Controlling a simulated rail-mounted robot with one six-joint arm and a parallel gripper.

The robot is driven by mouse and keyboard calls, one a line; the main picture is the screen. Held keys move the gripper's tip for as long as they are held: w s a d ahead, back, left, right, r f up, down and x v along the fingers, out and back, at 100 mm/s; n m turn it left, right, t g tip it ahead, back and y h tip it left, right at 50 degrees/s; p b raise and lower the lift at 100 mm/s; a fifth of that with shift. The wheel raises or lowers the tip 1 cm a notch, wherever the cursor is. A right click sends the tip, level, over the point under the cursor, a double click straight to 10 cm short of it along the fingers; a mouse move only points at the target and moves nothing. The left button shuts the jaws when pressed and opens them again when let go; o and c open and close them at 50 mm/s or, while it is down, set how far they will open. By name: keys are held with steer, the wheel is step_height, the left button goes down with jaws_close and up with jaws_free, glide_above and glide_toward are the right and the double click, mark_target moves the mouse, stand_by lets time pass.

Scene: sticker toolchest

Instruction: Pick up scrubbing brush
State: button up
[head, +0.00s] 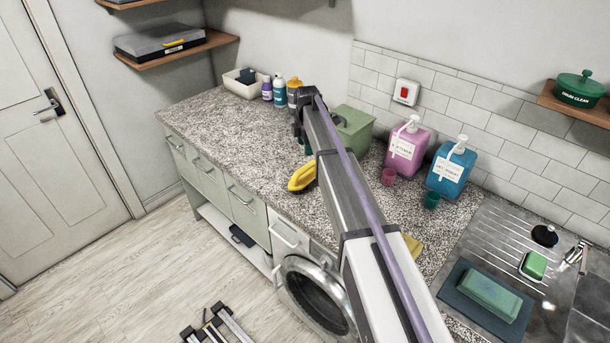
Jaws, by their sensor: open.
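A yellow scrubbing brush (302,176) with a dark underside lies on the speckled countertop, near its front edge and just left of my arm. My arm crosses the picture from the bottom right up to the middle and hides part of the counter. My gripper (304,143) shows only as a small dark part beside the arm, above and behind the brush in the picture. It is open and apart from the brush. Most of it is hidden by the arm, and its height over the counter is hard to tell.
A green bin (354,130), pink bottle (407,147) and blue bottle (451,169) stand behind the arm. Small bottles (279,91) and a white tray (243,84) stand at the far left. The counter (215,125) left of the brush is clear. A sink (500,235) is at right.

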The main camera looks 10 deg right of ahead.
mark_target(306, 166)
steer(key=n, duration=0.3)
steer(key=shift+w+f, duration=0.1)
steer(key=shift+w, duration=0.3)
step_height(306, 166, down, 11)
steer(key=n+b, duration=0.2)
steer(key=b, duration=0.9)
steer(key=shift+s+f, duration=0.1)
steer(key=shift+s, duration=0.05)
steer(key=shift+r, duration=0.3)
jaws_close()
step_height(306, 166, up, 10)
steer(key=p, duration=1)
steer(key=shift+r+p, duration=0.2)
steer(key=shift+p, duration=0.1)
steer(key=shift+f, duration=0.2)
